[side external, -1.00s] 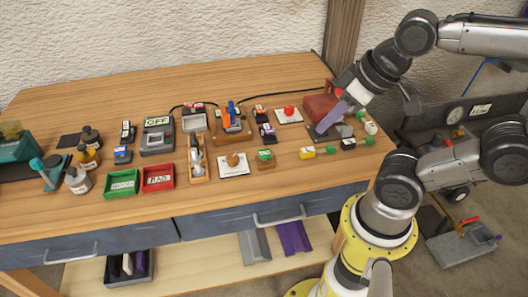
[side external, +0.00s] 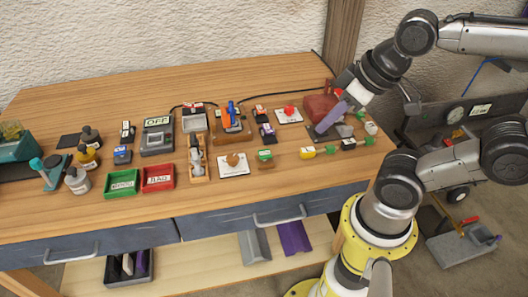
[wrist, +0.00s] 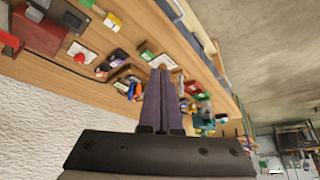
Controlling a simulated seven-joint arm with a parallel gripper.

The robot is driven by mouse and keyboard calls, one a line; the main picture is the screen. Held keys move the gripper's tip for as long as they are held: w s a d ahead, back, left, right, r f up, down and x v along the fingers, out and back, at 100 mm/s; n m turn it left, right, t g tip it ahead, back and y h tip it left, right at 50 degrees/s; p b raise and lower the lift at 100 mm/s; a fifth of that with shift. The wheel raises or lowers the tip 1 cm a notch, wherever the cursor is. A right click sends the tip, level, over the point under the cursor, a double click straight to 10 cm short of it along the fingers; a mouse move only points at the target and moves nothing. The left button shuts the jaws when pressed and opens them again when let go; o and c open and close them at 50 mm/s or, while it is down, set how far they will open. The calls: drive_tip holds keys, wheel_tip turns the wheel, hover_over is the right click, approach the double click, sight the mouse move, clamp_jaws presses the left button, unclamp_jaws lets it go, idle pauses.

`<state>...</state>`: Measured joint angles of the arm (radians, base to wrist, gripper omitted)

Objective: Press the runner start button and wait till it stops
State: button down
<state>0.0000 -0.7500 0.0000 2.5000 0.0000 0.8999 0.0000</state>
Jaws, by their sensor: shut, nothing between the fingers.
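A red dome button (side external: 289,110) sits on a white plate (side external: 296,118) toward the back right of the bench; it also shows in the wrist view (wrist: 80,57). A brown dome (side external: 233,160) sits on another white labelled plate nearer the front. A small block with a green top (side external: 265,155) stands to its right. Which of these is the runner start button I cannot tell from the labels. My gripper (side external: 321,129), with purple fingers, is at the bench's right end, right of the red button and apart from it. In the wrist view its fingers (wrist: 160,70) are shut and empty.
A reddish-brown block (side external: 320,106) stands close behind my gripper. Coloured pieces (side external: 318,152) lie in front of it. Green (side external: 122,184) and red (side external: 158,178) trays and a grey device marked OFF (side external: 157,136) stand left. The back left of the bench is clear.

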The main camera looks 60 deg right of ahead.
drive_tip(key=w+a+r+m+t+y, duration=0.2)
drive_tip(key=w+a+r+t, duration=0.1)
drive_tip(key=w, duration=0.4)
drive_tip(key=m+h, duration=0.3)
drive_tip(key=m, duration=0.6)
hover_over(268, 155)
wheel_tip(268, 155, down, 8)
drive_tip(key=f, duration=0.1)
drive_tip(key=shift+a+f, duration=0.1)
drive_tip(key=shift+f, duration=0.05)
drive_tip(key=shift+f+h, duration=0.15)
drive_tip(key=shift+h, duration=0.15)
drive_tip(key=shift+f, duration=4.2)
drive_tip(key=shift+f, duration=0.2)
drive_tip(key=shift+f, duration=0.25)
